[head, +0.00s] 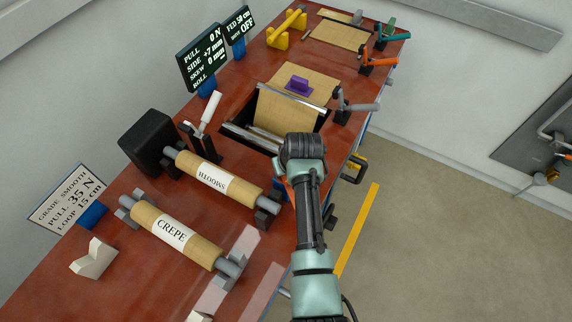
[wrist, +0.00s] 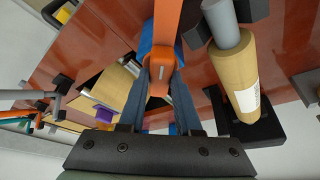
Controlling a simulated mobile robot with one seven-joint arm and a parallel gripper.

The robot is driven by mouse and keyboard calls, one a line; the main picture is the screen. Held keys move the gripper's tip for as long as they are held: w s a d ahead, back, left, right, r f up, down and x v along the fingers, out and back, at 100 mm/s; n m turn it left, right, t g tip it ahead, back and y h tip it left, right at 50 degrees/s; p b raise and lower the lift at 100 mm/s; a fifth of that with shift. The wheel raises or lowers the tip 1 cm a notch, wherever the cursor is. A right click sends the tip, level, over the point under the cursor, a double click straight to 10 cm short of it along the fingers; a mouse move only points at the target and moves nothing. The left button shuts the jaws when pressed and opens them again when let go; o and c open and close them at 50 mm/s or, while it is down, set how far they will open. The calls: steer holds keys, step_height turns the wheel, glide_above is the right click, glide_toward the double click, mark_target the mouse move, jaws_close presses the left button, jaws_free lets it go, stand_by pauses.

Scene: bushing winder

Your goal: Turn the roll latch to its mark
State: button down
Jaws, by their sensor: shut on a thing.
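An orange lever (wrist: 165,40), which I take to be the roll latch, runs down from the top of the wrist view between my fingers. My gripper (wrist: 160,88) is shut on its lower end. A blue part shows behind the lever. In the head view a sliver of the orange lever (head: 289,188) shows at the left of my wrist, near the right end of the smooth roll; my arm hides the rest and my fingertips. The latch's mark cannot be made out in either view.
The smooth paper roll (head: 212,176) lies on supports left of my arm, with the crepe roll (head: 175,234) in front. A crank (head: 355,106) stands at the table's right edge beyond my wrist. A black box (head: 149,142) and display (head: 203,59) stand at the left.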

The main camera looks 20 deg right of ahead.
steer(key=m+h, duration=0.1)
steer(key=m, duration=0.1)
steer(key=m+h, duration=0.1)
steer(key=m, duration=0.2)
steer(key=shift+w+a+m+g, duration=0.1)
steer(key=shift+a+m+g, duration=0.1)
steer(key=shift+m+g, duration=0.1)
steer(key=shift+m+g+h+b, duration=0.6)
steer(key=shift+m+h+b, duration=0.15)
steer(key=shift+m, duration=1.45)
steer(key=c, duration=0.6)
jaws_free()
steer(key=shift+a+r, duration=0.1)
steer(key=shift+r, duration=0.05)
steer(key=b+v, duration=0.2)
steer(key=v, duration=1)
steer(key=shift+r, duration=0.35)
steer(key=shift+r, duration=0.1)
